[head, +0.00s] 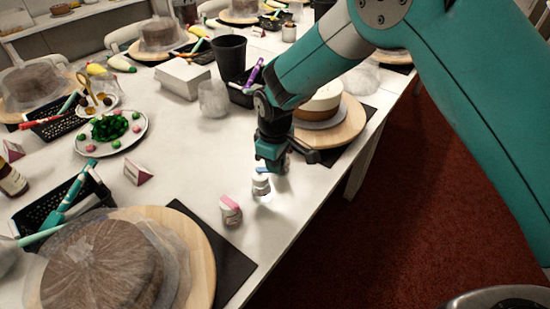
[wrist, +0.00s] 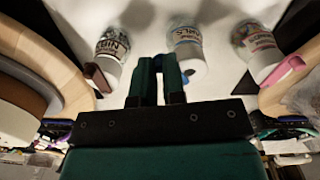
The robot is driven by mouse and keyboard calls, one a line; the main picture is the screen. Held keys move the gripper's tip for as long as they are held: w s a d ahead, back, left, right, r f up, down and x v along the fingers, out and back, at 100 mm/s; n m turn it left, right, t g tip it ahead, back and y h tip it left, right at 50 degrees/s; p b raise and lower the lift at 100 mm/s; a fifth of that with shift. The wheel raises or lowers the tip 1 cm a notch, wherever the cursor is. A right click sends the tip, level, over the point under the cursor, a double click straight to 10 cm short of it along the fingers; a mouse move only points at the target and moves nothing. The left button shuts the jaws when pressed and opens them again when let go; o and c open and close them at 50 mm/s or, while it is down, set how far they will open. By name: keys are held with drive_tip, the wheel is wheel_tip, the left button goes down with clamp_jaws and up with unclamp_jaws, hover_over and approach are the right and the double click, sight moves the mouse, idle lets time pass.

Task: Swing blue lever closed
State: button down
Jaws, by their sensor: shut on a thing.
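A small white jar (head: 261,186) stands on the white table, with a blue lever (head: 263,170) at its top. My gripper (head: 270,165) points down right above this jar. It is shut, with the blue lever at its fingertips. In the wrist view my gripper (wrist: 160,62) reaches the near side of the middle jar (wrist: 186,45), and a bit of blue (wrist: 188,73) shows beside the right finger. The fingers hide most of the lever, so I cannot tell its exact angle.
A jar with a pink lever (head: 230,211) stands close by. Cake turntables (head: 207,258) flank the jars. The table's right edge is near.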

drive_tip(key=shift+s+a+m, duration=0.4)
drive_tip(key=shift+s+m, duration=0.25)
drive_tip(key=shift+m, duration=1.3)
drive_tip(key=shift+s+a+m, duration=0.35)
drive_tip(key=shift+s+m, duration=0.25)
drive_tip(key=shift+m, duration=1.3)
drive_tip(key=shift+s+a+m, duration=0.4)
drive_tip(key=shift+s+m, duration=0.25)
drive_tip(key=shift+m, duration=1.3)
drive_tip(key=c, duration=1.2)
unclamp_jaws()
wheel_tip(320, 180, up, 17)
drive_tip(key=shift+a+r+b, duration=0.15)
drive_tip(key=shift+r+b, duration=0.05)
drive_tip(key=shift+b, duration=0.6)
